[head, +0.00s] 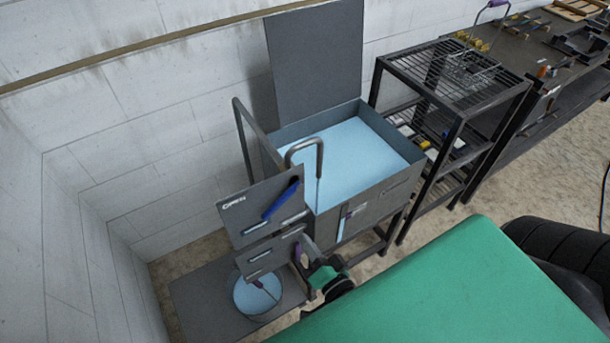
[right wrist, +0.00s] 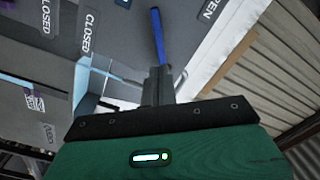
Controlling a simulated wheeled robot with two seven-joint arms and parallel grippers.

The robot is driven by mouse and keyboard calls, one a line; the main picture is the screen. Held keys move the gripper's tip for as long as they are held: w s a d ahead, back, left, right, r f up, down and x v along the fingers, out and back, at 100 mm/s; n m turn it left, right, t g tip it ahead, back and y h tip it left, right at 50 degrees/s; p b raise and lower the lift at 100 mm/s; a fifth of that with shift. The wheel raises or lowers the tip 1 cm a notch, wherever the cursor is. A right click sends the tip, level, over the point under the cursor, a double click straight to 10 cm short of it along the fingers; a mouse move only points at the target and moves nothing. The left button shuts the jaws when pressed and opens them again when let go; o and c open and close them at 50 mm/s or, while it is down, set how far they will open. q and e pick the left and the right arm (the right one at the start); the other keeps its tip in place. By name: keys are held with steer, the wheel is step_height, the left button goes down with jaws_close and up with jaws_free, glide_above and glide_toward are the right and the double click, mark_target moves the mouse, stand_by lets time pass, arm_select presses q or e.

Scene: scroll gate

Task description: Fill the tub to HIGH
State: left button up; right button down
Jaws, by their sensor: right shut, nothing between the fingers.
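In the head view a grey box tank (head: 375,200) holds light blue water (head: 350,155). A strip gauge (head: 341,226) is on its front. A round tub (head: 240,309), light blue inside, stands low in front. A grey panel (head: 235,218) marked OPEN carries a tilted blue lever (head: 281,199). The lever also shows in the right wrist view (right wrist: 157,35). My right gripper (head: 301,248) is shut and empty, beside the lower panel (head: 262,262) and below the lever. Its fingers (right wrist: 156,82) appear close to the lever's lower end; contact is unclear. My left gripper is out of view.
A bent pipe (head: 305,143) arches beside the tank. A dark upright board (head: 315,60) stands behind it. A black wire rack (head: 455,75) and a workbench (head: 530,50) stand to the right. The round tub sits on a dark plate (head: 200,295). CLOSED labels (right wrist: 86,32) show in the right wrist view.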

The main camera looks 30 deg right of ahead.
steer(key=n, duration=0.1)
step_height(320, 180, up, 4)
steer(key=n+t+y+b, duration=0.3)
steer(key=n+y, duration=0.1)
steer(key=n, duration=1.5)
glide_above(272, 213)
steer(key=s+a, duration=0.2)
steer(key=f, duration=0.1)
steer(key=d+f, duration=0.1)
steer(key=f, duration=0.1)
steer(key=shift+w+d+p, duration=0.2)
steer(key=shift+d+p, duration=0.05)
steer(key=shift+p, duration=0.1)
steer(key=shift+d+f, duration=0.3)
steer(key=shift+f, duration=0.2)
steer(key=shift+d+f+n+g, duration=0.1)
steer(key=shift+f+n+g, duration=0.05)
steer(key=shift+n+g, duration=0.15)
